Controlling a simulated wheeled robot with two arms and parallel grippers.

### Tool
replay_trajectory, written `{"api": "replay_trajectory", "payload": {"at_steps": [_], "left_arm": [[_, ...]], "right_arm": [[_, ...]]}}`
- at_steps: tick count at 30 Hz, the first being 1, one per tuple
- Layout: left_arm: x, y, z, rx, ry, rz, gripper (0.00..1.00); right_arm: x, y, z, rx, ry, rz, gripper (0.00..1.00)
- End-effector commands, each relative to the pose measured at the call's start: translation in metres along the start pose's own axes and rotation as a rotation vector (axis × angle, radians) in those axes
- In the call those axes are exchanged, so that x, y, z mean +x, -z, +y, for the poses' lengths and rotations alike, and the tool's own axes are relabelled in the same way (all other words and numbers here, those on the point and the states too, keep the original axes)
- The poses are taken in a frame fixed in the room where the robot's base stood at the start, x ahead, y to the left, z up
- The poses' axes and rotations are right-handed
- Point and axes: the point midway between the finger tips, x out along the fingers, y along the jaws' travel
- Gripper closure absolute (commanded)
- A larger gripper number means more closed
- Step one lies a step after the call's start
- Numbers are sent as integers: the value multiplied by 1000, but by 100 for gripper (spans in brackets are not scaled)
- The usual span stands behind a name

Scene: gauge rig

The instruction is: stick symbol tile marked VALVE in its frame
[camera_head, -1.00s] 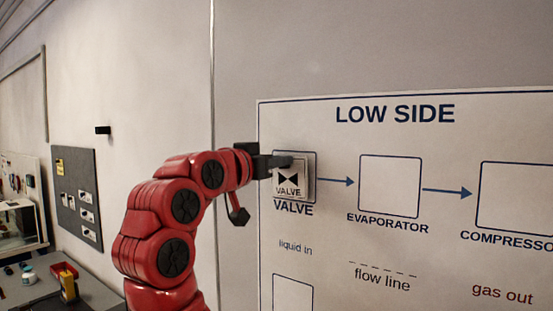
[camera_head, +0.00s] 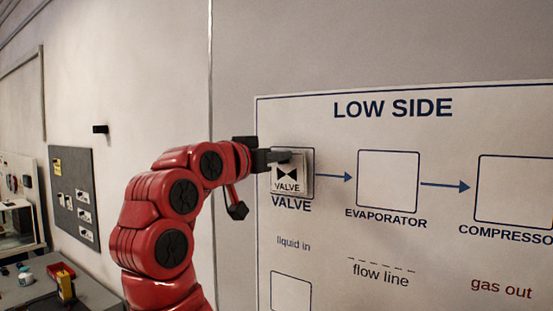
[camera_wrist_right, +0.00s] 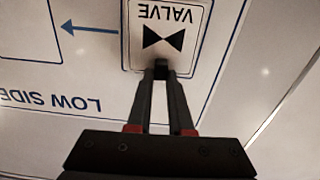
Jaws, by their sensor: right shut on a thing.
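The VALVE tile (camera_head: 287,177) is a pale square with a black bow-tie symbol and the word VALVE. In the head view it is at the VALVE frame (camera_head: 311,154) on the LOW SIDE board, covering most of it. My right gripper (camera_head: 284,156) reaches in from the left and is shut on the tile's upper part. In the right wrist view the fingers (camera_wrist_right: 161,72) meet at a small dark grip on the tile (camera_wrist_right: 165,45), which appears upside down. Whether the tile's back touches the board cannot be told. My left gripper is not in view.
The board (camera_head: 400,235) has an empty EVAPORATOR frame (camera_head: 388,180) and an empty COMPRESSOR frame (camera_head: 515,190) to the right. A workbench (camera_head: 35,295) with small items and a dark wall panel (camera_head: 73,190) are at the left.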

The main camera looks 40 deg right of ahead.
Motion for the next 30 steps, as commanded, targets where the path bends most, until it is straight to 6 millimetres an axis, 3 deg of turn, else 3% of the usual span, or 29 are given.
{"api": "replay_trajectory", "payload": {"at_steps": [30], "left_arm": [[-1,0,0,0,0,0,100]], "right_arm": [[12,0,0,-1,0,0,100]]}}
